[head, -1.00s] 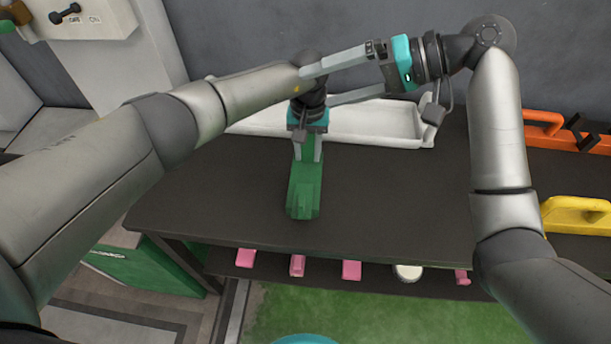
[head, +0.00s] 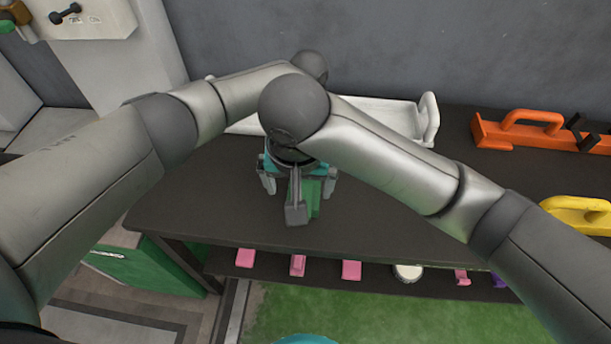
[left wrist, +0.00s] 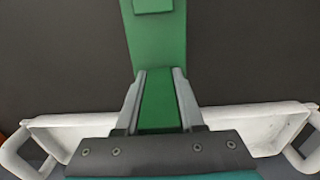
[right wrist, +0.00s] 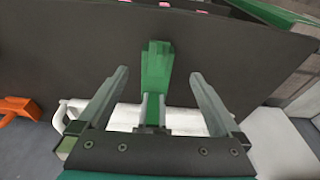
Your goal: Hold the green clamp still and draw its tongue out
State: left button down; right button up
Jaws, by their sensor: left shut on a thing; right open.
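The green clamp (head: 314,200) lies on the dark table, pointing toward the front edge. It also shows in the left wrist view (left wrist: 158,45) and the right wrist view (right wrist: 157,72). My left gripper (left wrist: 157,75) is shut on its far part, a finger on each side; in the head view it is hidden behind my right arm. My right gripper (right wrist: 160,72) is open and empty, and in its wrist view the clamp shows between its spread fingers, apart from them. A raised green block (left wrist: 153,5) sits at the clamp's near end; I cannot tell whether it is the tongue.
A white tray (head: 428,120) lies behind the clamp. An orange handled piece (head: 520,132) and a yellow handled piece (head: 575,212) are at the right. Pink pieces (head: 351,270) and a round white one (head: 408,272) sit on a lower shelf. The front table is clear.

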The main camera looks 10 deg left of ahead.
jog(key=x, duration=1)
jog(key=shift+w+d, duration=0.1)
jog(key=shift+w, duration=0.05)
grip_shut()
dwell(0.9)
jog(key=shift+s, duration=3.4)
pick_arm(q)
jog(key=shift+w, duration=0.1)
pick_arm(e)
jog(key=shift+s+f, duration=0.1)
jog(key=shift+s, duration=0.15)
